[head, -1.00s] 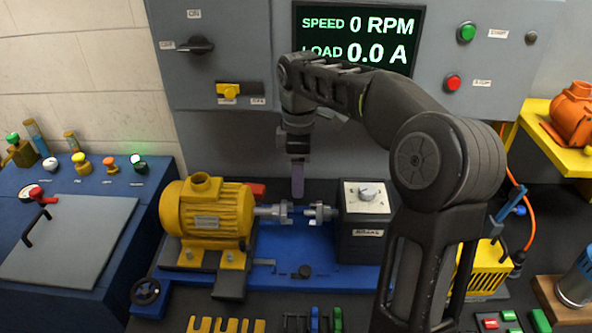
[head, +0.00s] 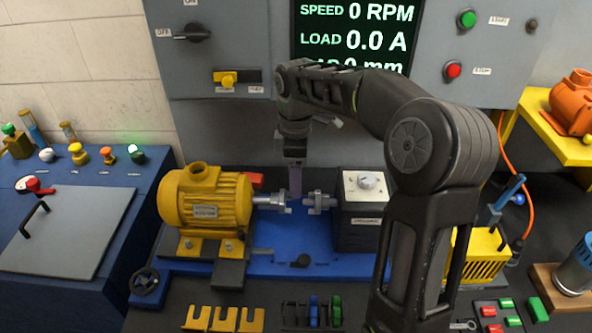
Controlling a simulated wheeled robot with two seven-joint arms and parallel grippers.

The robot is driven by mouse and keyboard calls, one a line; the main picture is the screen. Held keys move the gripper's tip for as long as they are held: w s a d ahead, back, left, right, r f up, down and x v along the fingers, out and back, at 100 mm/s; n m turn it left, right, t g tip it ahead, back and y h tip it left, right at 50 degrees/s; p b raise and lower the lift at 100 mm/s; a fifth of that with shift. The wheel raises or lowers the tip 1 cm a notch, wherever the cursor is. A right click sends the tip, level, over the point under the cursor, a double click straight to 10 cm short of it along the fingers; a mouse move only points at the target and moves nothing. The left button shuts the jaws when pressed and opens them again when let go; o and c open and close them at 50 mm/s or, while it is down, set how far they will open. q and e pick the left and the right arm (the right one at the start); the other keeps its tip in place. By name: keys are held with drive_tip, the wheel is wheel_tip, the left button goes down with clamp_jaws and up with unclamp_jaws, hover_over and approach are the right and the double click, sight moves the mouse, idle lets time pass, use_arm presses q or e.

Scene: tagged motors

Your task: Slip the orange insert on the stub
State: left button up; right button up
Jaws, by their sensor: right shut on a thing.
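My right gripper (head: 295,180) points straight down at the gap between two grey coupling halves. Its narrow purple-grey tip is shut, and the held thing is too small or hidden to make out; no orange shows there. The left coupling half (head: 274,202) is on the shaft of a yellow motor (head: 205,203). The right half (head: 319,202), facing it on a short stub, comes out of a dark box (head: 362,232) with a white top and knob. The tip is close to both halves; I cannot tell if it touches. My left gripper is out of view.
The motor and box stand on a blue base (head: 275,262) with a handwheel (head: 146,284) at left. In front are yellow forked shims (head: 223,318) and a rack with blue and green pieces (head: 313,312). A yellow slotted crate (head: 478,258) stands right.

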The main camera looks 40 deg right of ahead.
sight(309, 200)
drive_tip(key=shift+f, duration=0.55)
drive_tip(key=shift+s+d+f+b, duration=0.35)
drive_tip(key=shift+d+f+b, duration=0.1)
drive_tip(key=shift+f+b, duration=0.65)
drive_tip(key=shift+s+d+f+b, duration=0.35)
drive_tip(key=shift+f+b, duration=0.55)
drive_tip(key=shift+f, duration=0.3)
drive_tip(key=shift+s+d+f+b, duration=0.3)
drive_tip(key=shift+d+f+b, duration=0.2)
drive_tip(key=shift+f+b, duration=0.6)
drive_tip(key=o, duration=1.4)
drive_tip(key=shift+o, duration=0.2)
